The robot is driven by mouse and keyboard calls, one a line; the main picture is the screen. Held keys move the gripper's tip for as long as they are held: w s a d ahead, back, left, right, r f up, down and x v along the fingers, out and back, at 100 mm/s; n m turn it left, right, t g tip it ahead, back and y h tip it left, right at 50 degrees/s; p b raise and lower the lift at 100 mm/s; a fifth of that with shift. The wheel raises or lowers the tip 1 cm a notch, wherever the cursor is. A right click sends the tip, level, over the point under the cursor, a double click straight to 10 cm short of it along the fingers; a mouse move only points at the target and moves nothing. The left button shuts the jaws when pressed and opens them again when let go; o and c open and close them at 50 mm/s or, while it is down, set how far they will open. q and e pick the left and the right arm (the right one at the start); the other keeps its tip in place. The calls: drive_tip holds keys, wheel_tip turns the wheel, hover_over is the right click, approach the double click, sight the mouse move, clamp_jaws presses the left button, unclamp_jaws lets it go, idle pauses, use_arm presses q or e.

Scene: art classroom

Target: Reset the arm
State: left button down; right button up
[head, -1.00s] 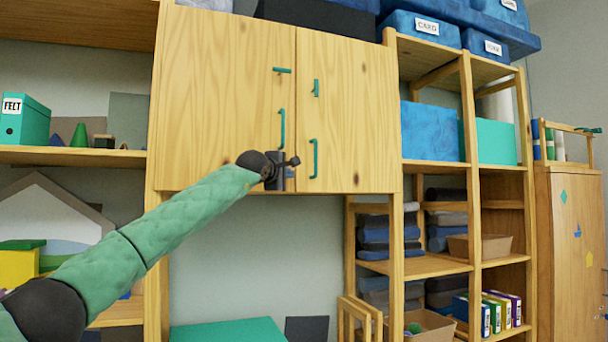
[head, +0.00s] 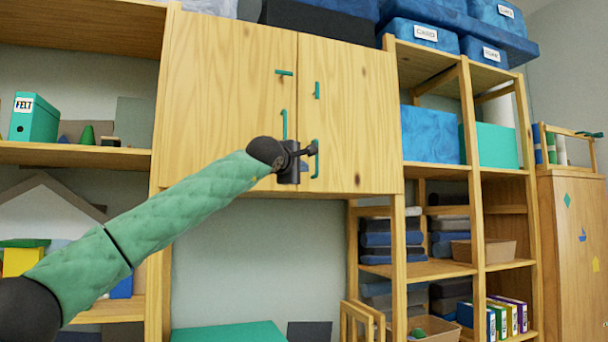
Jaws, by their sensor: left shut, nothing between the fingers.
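My left arm, in a green padded sleeve, comes in from the lower left of the head view. Its dark left gripper (head: 312,149) is at the lower middle of the wooden wall cabinet (head: 230,90), in front of the doors' meeting edge. The gripper is shut with nothing seen in it. It overlaps the lower part of the left door's green handle (head: 284,122) and lies close to the right door's handle (head: 315,160); I cannot tell whether it touches either. Both doors look closed. My right gripper is not in view.
Open shelves at the right hold blue bins (head: 432,134), a teal box (head: 492,144) and folded cloths (head: 390,240). A teal surface (head: 228,332) lies below the cabinet. The wall beneath it is bare.

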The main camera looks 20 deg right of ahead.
use_arm(q)
drive_tip(key=shift+s+d, duration=0.1)
drive_tip(key=shift+s, duration=0.65)
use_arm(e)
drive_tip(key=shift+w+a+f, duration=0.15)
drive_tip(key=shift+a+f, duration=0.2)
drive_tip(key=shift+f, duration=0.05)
use_arm(q)
drive_tip(key=shift+w, duration=0.1)
